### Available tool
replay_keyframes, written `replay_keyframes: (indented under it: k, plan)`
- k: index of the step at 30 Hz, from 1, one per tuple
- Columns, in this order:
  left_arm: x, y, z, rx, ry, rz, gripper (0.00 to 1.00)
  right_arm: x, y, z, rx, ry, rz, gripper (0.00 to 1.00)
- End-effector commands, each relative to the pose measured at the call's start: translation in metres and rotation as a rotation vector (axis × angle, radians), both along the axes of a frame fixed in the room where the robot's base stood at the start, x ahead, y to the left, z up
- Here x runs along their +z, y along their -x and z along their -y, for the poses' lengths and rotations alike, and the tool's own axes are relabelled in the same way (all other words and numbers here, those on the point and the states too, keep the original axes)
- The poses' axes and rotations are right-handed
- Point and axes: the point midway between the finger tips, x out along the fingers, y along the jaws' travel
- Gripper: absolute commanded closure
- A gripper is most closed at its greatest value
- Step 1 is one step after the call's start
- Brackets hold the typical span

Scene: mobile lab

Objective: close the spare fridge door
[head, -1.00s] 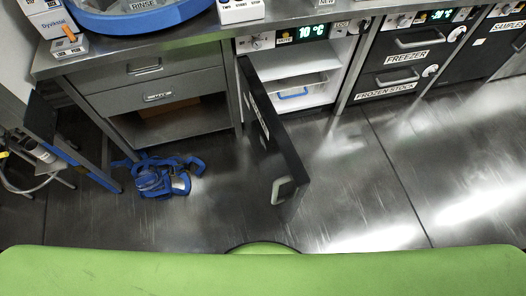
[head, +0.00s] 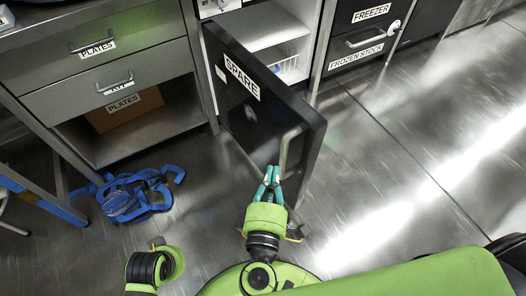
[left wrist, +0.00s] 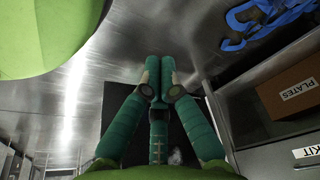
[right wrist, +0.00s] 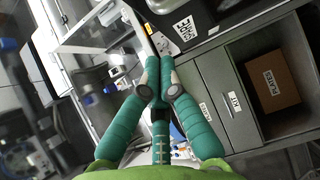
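The spare fridge door (head: 258,100) is a dark panel with a SPARE label. In the head view it stands open, swung out towards me from the white fridge interior (head: 283,40). Its grey handle (head: 286,150) is near the free edge. My right gripper (head: 272,170) is low beside the handle; whether it touches is unclear. In the right wrist view its teal fingers (right wrist: 153,70) meet with nothing seen between them. My left gripper (left wrist: 153,68) also has its fingertips together and looks empty; a dark panel is behind it. Its fingers do not show in the head view.
A blue tangled object (head: 135,195) lies on the floor left of the door. Drawers (head: 110,88) and an open shelf with a PLATES box (head: 124,108) stand left of the fridge. The FREEZER unit (head: 362,40) is on the right. Floor right of the door is clear.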

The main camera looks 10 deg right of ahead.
Motion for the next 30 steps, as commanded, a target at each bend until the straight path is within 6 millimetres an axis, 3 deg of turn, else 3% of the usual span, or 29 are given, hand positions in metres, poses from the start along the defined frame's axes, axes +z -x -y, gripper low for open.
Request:
replay_keyframes:
  k: [4, 8, 20, 24, 30]
  plan:
    - [0.004, -0.001, 0.0, 0.001, 0.0, 0.005, 1.0, 0.015, -0.001, 0.003, -0.019, 0.001, 0.05, 1.0]
    - [0.006, -0.001, 0.0, 0.001, 0.0, 0.005, 1.0, 0.016, -0.016, 0.009, -0.019, 0.002, 0.052, 1.0]
    - [0.01, -0.002, 0.0, 0.001, 0.0, 0.011, 1.0, 0.016, -0.096, 0.036, -0.019, 0.002, 0.05, 1.0]
    - [0.01, -0.002, 0.0, 0.001, 0.0, 0.009, 1.0, 0.015, -0.103, 0.056, -0.017, 0.004, 0.047, 1.0]
    - [0.009, -0.002, 0.0, 0.001, 0.001, 0.01, 1.0, 0.014, -0.108, 0.069, -0.016, 0.002, 0.046, 1.0]
